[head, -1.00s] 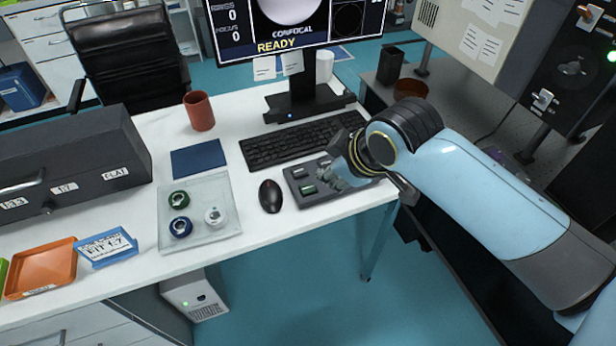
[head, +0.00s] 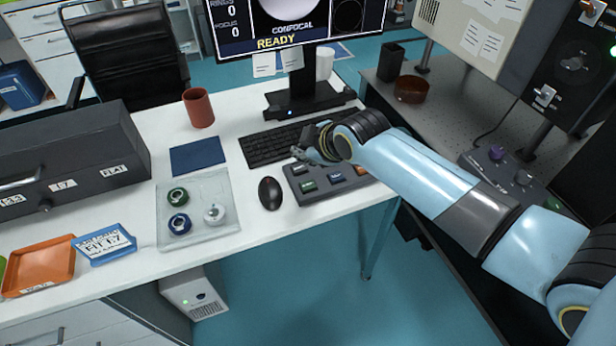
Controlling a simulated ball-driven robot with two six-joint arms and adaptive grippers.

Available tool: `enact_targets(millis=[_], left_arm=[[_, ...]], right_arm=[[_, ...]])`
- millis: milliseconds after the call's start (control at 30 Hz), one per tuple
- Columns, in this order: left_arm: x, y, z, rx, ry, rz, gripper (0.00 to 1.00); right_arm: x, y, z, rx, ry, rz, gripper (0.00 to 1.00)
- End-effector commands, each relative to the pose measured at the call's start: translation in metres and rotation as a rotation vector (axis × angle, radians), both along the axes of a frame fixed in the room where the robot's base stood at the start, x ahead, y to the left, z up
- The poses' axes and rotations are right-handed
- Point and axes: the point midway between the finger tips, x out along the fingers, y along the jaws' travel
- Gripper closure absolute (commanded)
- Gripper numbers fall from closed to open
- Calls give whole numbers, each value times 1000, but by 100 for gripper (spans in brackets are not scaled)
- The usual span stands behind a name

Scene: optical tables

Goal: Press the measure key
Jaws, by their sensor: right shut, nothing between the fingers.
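A dark grey key panel (head: 322,196) lies on the white desk to the right of the mouse. It bears several keys, among them a green key (head: 308,186), a blue key (head: 335,178) and an orange key (head: 361,171). Their labels are too small to read, so I cannot tell which is the measure key. My right gripper (head: 302,154) is shut and empty, over the back edge of the panel by the keyboard. It hides part of the panel's back row. Whether it touches anything is unclear. My left gripper is out of view.
The monitor (head: 300,28) shows READY. The keyboard (head: 268,146) lies behind the panel, the black mouse (head: 270,193) to its left. A glass tray (head: 205,240) with rings and a red mug (head: 199,108) stand further left. A control box (head: 500,172) sits on the right-hand table.

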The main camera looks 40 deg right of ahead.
Motion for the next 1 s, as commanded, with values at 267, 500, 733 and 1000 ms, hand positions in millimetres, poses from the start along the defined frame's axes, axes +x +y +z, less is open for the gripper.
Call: enact_targets(millis=[267,500,733,1000], left_arm=[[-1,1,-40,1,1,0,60],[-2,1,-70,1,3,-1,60],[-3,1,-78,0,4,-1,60],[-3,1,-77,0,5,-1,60]], right_arm=[[-1,0,-37,0,1,0,100],[-1,0,-68,0,2,-1,100],[0,0,-81,1,0,-1,100],[0,0,-80,1,0,-1,100]])
